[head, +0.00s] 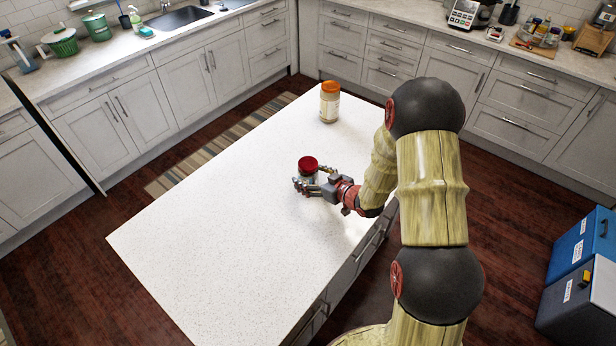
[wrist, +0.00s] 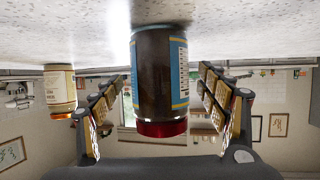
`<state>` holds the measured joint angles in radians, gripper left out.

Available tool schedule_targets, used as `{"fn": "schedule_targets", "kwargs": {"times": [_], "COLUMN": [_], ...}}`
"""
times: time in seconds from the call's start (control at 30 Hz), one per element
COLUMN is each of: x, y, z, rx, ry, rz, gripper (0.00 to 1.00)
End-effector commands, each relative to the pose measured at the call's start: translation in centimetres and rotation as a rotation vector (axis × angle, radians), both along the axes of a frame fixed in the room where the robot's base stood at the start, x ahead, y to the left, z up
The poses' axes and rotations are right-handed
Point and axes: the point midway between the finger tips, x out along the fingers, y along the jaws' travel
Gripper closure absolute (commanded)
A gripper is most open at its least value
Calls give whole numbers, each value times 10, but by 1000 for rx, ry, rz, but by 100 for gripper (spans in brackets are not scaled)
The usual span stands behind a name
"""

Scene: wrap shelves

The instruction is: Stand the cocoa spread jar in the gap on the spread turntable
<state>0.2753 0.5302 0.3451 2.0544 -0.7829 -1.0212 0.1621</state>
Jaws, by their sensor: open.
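The cocoa spread jar (head: 308,164) stands upright on the white island top and has a red lid. In the wrist view, which is upside down, the jar (wrist: 158,80) shows dark brown contents and a blue-edged label. My gripper (head: 306,183) is open, with its fingers on either side of the jar. In the wrist view, gaps show between the jar and both fingers (wrist: 157,88). A brown board or tray (head: 522,44) with several small jars is on the back right counter. I cannot tell whether it is the spread turntable, and no gap is clear.
An orange-lidded jar (head: 329,103) stands farther back on the island (head: 215,245) and also shows in the wrist view (wrist: 60,90). The island's left and front are clear. A kitchen scale (head: 465,13) is on the back counter. Blue and grey bins (head: 578,248) stand at right.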

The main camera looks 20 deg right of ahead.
Motion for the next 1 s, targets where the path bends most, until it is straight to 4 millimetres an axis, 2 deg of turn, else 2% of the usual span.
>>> {"fn": "schedule_targets", "kwargs": {"times": [0.13,0.4,1.0], "x": [11,13,13], "y": [5,6,5], "z": [-5,-5,-5], "rx": [-1,0,-1], "ry": [-1,0,-1], "rz": [-1,-1,-1], "gripper": [25,26,61]}}
